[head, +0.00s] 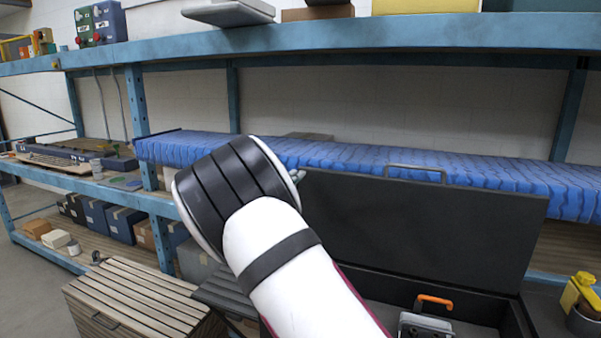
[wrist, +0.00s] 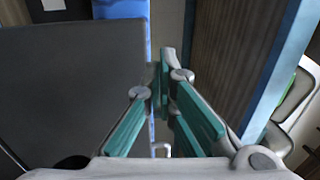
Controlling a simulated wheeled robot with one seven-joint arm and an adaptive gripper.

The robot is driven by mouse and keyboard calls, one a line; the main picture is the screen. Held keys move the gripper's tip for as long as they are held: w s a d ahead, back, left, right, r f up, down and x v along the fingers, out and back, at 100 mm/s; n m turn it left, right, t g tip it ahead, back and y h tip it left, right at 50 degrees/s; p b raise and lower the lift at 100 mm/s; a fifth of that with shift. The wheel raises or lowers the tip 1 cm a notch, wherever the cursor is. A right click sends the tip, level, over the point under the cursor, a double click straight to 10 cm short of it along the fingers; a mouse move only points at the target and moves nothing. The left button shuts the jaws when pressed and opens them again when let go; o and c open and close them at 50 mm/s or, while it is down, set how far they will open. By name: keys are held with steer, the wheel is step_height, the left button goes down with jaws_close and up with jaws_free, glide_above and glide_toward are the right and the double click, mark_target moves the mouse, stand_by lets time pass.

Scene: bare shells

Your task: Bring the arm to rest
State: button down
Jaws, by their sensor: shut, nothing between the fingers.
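My gripper (wrist: 166,80) shows in the wrist view with its grey fingers and teal pads brought together at the tips. It is shut and nothing is held in it. In the head view my white arm with black bands reaches up from the bottom centre, and its rounded joint hides nearly all of the gripper. In the wrist view a dark flat panel (wrist: 75,85) fills the left side. A brown board with a blue edge (wrist: 235,60) stands to the right of the fingers. I cannot tell how far either is from the gripper.
A black case (head: 420,225) stands open behind my arm, with an orange-handled tool (head: 428,318) inside. A slatted wooden chest (head: 135,300) is at lower left. Blue shelving (head: 400,36) with a blue-covered shelf (head: 430,168) crosses behind. A yellow-topped item (head: 580,293) sits at right.

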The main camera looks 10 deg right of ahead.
steer(key=r+v, duration=0.1)
steer(key=v, duration=0.5)
steer(key=s+d+r+m+g+h, duration=0.1)
steer(key=s+d+m+g+h, duration=0.1)
steer(key=s+d+m+g, duration=0.75)
steer(key=s+d+m+g+y, duration=0.1)
steer(key=s+d+m+y, duration=0.1)
steer(key=s+d+m, duration=0.4)
steer(key=s+d+m+g+y, duration=0.1)
steer(key=s+d+m, duration=0.1)
steer(key=s+m, duration=0.7)
steer(key=s+a+m+y, duration=0.5)
steer(key=s+a+m, duration=0.1)
steer(key=s+m, duration=0.5)
steer(key=s+a+m+y, duration=0.5)
steer(key=s+a+m, duration=0.1)
steer(key=s+m, duration=0.5)
steer(key=shift+s+a+t, duration=0.2)
steer(key=shift+s+t, duration=0.25)
steer(key=shift+s, duration=0.4)
steer(key=shift+m, duration=0.25)
